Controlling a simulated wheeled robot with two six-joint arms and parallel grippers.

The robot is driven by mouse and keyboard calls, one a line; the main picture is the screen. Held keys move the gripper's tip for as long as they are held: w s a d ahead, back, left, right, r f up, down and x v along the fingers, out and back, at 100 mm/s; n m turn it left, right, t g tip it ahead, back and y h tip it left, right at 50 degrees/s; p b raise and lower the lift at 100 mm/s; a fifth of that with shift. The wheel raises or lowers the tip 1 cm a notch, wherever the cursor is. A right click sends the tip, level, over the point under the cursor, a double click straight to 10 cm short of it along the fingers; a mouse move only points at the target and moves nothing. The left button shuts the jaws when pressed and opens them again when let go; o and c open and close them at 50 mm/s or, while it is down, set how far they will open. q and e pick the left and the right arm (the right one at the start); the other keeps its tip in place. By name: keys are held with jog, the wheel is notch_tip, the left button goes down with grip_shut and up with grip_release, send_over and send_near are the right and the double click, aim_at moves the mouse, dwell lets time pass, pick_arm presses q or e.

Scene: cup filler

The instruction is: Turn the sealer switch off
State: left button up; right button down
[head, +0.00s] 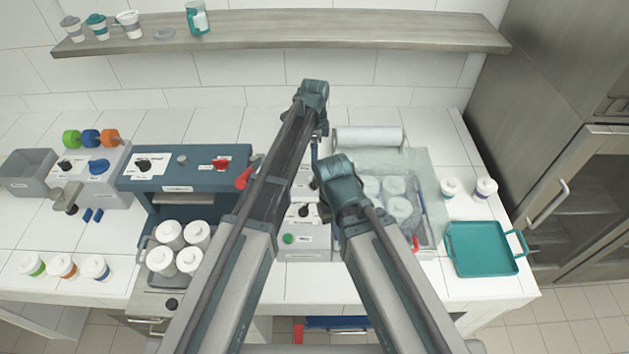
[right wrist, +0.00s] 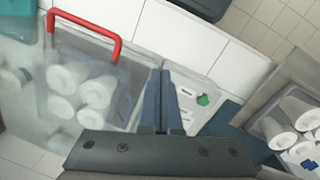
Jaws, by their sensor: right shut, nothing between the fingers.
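The sealer has a clear cover (head: 433,165) over several white cups and a white film roll (head: 368,137) behind it. Its white control panel (head: 304,254) carries a green button (head: 288,239) and a black rotary switch (head: 304,211). The panel and green button (right wrist: 203,99) also show in the right wrist view. My right gripper (head: 323,212) is close beside the switch; its shut, empty fingers (right wrist: 160,88) reach over the panel's edge. They partly hide the switch area, so contact and the switch position are unclear.
Left stands a blue filler (head: 188,182) with a red knob (head: 220,164); several white cups stand in front of it. A teal tray (head: 481,248) lies at the right. The sealer's red handle (right wrist: 113,22) is near its box. A shelf (head: 280,31) runs along the wall.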

aim_at(314, 180)
pick_arm(q)
notch_tip(314, 180, down, 12)
jog(key=b, duration=1.1)
jog(key=shift+r, duration=0.15)
jog(key=c, duration=1.4)
